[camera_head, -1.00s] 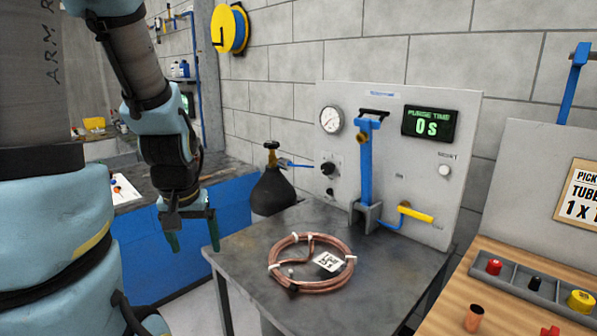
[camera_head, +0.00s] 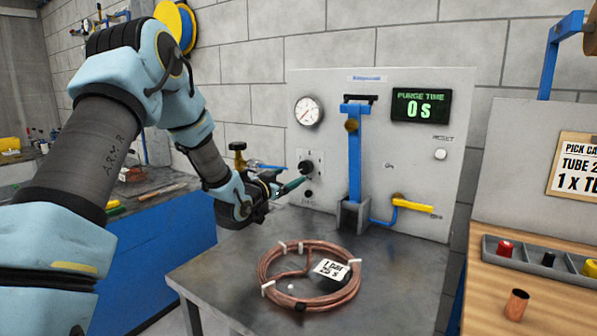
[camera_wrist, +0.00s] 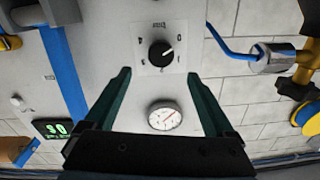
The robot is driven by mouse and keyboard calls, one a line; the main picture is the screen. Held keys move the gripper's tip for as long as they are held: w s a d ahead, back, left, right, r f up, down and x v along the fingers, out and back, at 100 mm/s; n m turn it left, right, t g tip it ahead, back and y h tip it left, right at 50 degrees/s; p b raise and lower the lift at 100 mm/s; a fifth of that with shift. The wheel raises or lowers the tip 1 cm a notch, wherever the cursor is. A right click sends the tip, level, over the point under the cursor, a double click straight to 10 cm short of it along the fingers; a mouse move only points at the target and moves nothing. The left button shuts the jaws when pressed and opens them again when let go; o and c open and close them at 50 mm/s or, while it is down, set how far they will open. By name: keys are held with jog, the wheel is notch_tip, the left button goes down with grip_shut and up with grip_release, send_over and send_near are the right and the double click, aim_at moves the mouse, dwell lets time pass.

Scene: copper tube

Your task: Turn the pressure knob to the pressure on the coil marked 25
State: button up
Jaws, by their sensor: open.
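The black pressure knob (camera_head: 305,167) sits on a pale plate on the grey panel, below the round pressure gauge (camera_head: 308,111). In the wrist view the knob (camera_wrist: 160,53) is ahead of the fingertips, between their lines, with the gauge (camera_wrist: 164,116) nearer the palm. My gripper (camera_head: 290,186) is open and empty, its green fingers pointing at the panel near the knob; it also shows in the wrist view (camera_wrist: 160,75). I see no contact with the knob. The copper coil (camera_head: 308,275) lies on the dark table with a white tag (camera_head: 331,270) reading about "1 bar 25 s".
A blue clamp post (camera_head: 355,150) and a yellow-handled valve (camera_head: 412,205) stand right of the knob. A wooden bench (camera_head: 490,300) is at right.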

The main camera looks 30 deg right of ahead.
aim_at(304, 169)
jog(key=p+x, duration=0.3)
jog(key=x, duration=0.6)
jog(key=shift+w+d, duration=0.1)
jog(key=shift+w, duration=0.05)
jog(key=c, duration=1.4)
jog(key=shift+b, duration=0.4)
